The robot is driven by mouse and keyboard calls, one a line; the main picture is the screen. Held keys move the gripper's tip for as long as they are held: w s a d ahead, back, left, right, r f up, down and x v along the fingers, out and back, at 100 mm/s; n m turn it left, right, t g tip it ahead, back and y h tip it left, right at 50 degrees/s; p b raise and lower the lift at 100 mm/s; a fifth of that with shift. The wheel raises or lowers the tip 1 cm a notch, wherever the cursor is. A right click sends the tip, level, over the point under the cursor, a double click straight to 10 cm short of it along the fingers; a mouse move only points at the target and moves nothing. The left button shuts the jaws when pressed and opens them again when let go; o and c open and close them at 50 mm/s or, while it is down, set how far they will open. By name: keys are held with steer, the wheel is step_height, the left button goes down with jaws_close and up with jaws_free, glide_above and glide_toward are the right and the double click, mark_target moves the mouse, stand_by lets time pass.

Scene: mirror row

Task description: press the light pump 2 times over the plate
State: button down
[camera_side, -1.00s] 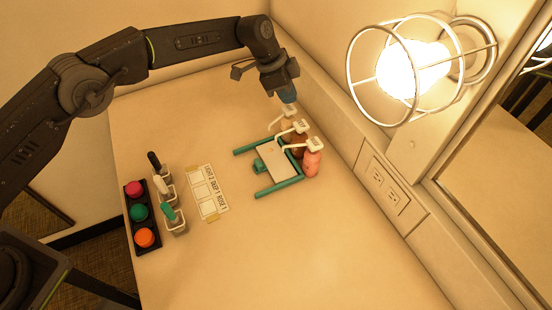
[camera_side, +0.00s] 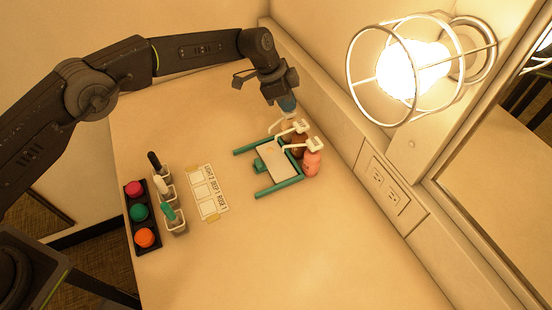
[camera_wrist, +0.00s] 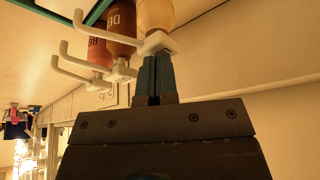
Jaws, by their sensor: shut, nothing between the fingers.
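The light pump (camera_wrist: 154,13) is a pale bottle with a white hooked head, at the back end of the pump row. That head sits close to the bottle, with little neck showing. The pale plate (camera_side: 273,163) lies beside the row, between the teal rails (camera_side: 279,188), and looks bare.
A brown pump (camera_side: 297,148), labelled DE in part in the wrist view, and a pink pump (camera_side: 312,165) stand beside the light one. A label card (camera_side: 207,193), brushes in cups (camera_side: 167,190) and coloured buttons (camera_side: 139,212) are left. The wall ledge (camera_side: 340,135) runs close behind.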

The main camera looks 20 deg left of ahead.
steer(key=shift+f, duration=0.1)
steer(key=shift+r, duration=1.4)
steer(key=shift+r, duration=0.1)
steer(key=shift+r, duration=2.95)
